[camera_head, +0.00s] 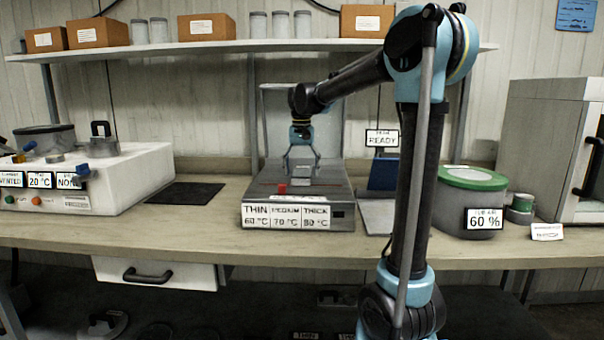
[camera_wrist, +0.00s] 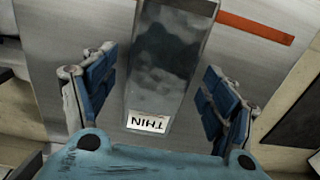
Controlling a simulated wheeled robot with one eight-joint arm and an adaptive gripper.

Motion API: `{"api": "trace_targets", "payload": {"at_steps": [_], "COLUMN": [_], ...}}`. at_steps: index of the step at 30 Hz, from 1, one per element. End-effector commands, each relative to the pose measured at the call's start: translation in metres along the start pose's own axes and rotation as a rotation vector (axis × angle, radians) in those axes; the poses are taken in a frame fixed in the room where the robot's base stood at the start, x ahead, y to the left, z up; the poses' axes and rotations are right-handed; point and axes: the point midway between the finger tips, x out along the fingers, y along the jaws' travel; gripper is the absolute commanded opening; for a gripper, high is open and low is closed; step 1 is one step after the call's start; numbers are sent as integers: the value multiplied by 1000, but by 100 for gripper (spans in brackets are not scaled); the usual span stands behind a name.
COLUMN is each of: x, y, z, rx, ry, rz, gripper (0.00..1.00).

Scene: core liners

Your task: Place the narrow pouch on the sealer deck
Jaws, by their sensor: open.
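The narrow pouch (camera_wrist: 168,68) is a grey, cloudy, see-through strip with a white label reading THIN. In the wrist view it lies over the bare metal sealer deck (camera_wrist: 222,65), between my gripper's blue finger pads, with gaps on both sides. My gripper (camera_wrist: 165,95) is open. In the head view, my gripper (camera_head: 302,168) points down just above the sealer deck (camera_head: 262,192), and the pouch is too small there to make out clearly. The sealer's front carries THIN, MEDIUM and THICK labels with temperatures.
A red block (camera_head: 282,188) sits on the sealer's front left. A READY sign (camera_head: 382,138) stands behind right. A white machine (camera_head: 110,180) and a dark mat (camera_head: 185,193) are to the left. A green-lidded drum (camera_head: 470,190) and a cabinet (camera_head: 545,135) are to the right. A shelf (camera_head: 230,47) runs above.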

Motion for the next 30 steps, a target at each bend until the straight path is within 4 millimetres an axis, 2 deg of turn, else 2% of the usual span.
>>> {"api": "trace_targets", "payload": {"at_steps": [18,24,30], "x": [-100,-114,-116], "y": [0,0,0], "z": [0,0,0], "rx": [-1,-1,-1], "ry": [0,0,0], "rz": [0,0,0], "gripper": [78,78,78]}}
